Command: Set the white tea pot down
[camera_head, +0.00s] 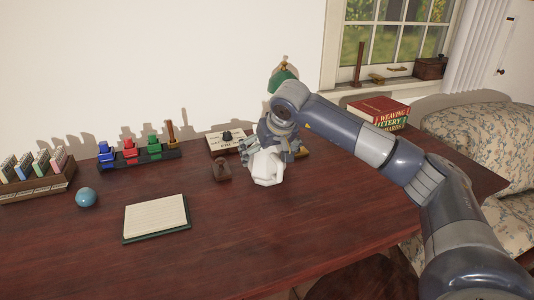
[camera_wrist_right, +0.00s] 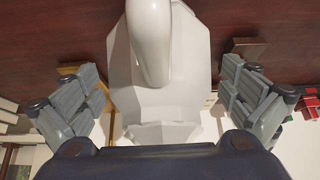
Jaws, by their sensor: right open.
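The white tea pot (camera_head: 268,169) is a faceted white pot on the dark red-brown desk (camera_head: 290,235), and its base appears to rest on the wood. My right gripper (camera_head: 270,150) is over its far upper part and hides some of it. In the right wrist view the tea pot (camera_wrist_right: 190,75) lies between the two fingers of my right gripper (camera_wrist_right: 162,98). The fingers are spread wide, with a gap on each side of the pot. My left gripper is not in view.
A small dark wooden block (camera_head: 221,170) stands just left of the pot. A notepad (camera_head: 156,217) and blue ball (camera_head: 86,197) lie left. The front desk is clear.

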